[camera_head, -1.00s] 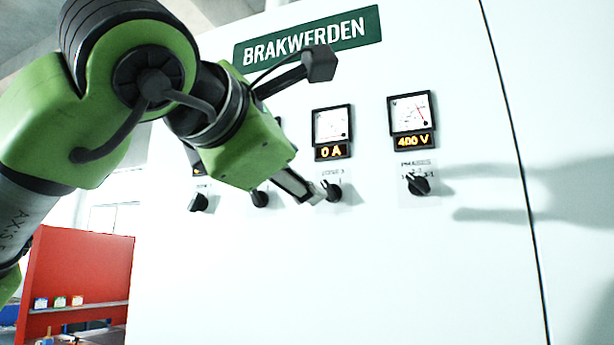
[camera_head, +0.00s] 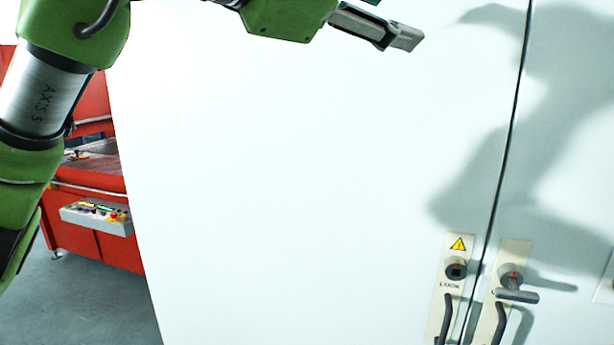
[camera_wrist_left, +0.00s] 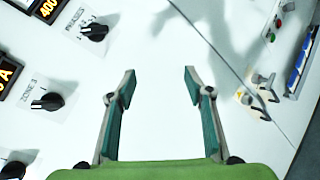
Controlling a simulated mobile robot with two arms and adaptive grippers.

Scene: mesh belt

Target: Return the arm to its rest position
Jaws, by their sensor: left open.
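My left arm (camera_head: 45,95) comes in from the left in the head view, green and grey. My left gripper (camera_head: 405,38) is at the top of that view, in front of the white cabinet (camera_head: 270,180). In the left wrist view the left gripper (camera_wrist_left: 158,85) shows its two fingers wide apart, with nothing between them. It faces the white cabinet door, apart from the knobs as far as I can see. My right gripper is in neither view.
Black rotary knobs (camera_wrist_left: 93,31) and lit displays (camera_wrist_left: 45,12) show at the left in the wrist view. Door handles (camera_head: 445,320) sit by the cabinet seam at lower right in the head view. A red machine with a button panel (camera_head: 97,217) stands at left.

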